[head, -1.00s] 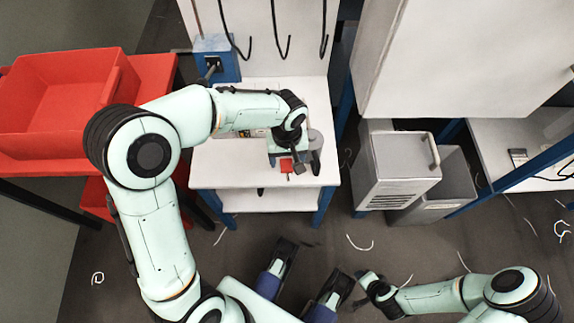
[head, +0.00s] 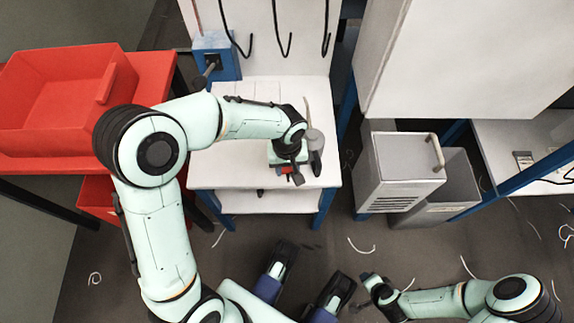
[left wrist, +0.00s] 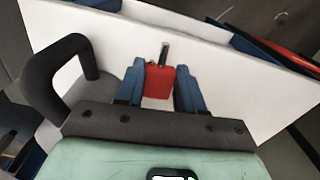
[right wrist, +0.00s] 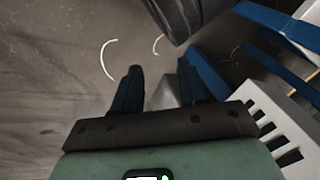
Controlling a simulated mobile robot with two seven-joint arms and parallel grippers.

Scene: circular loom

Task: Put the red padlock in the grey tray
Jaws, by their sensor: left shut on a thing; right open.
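The red padlock (left wrist: 158,82) shows in the left wrist view between the blue fingers of my left gripper (left wrist: 160,70), which is shut on it. Its metal shackle points away from the gripper. In the head view only a bit of the padlock (head: 285,169) shows under my left gripper (head: 291,174), near the white table's front edge. Whether it touches the table I cannot tell. My right gripper (right wrist: 155,76) is open and empty over the floor. I cannot make out the grey tray in these views; my left arm covers part of the tabletop.
A grey cylindrical thing (head: 315,141) stands on the white table (head: 232,176) close to my left gripper. A blue vise-like device (head: 217,59) is at the back left. Red bins (head: 60,95) stand left; a grey handled box (head: 400,175) stands right.

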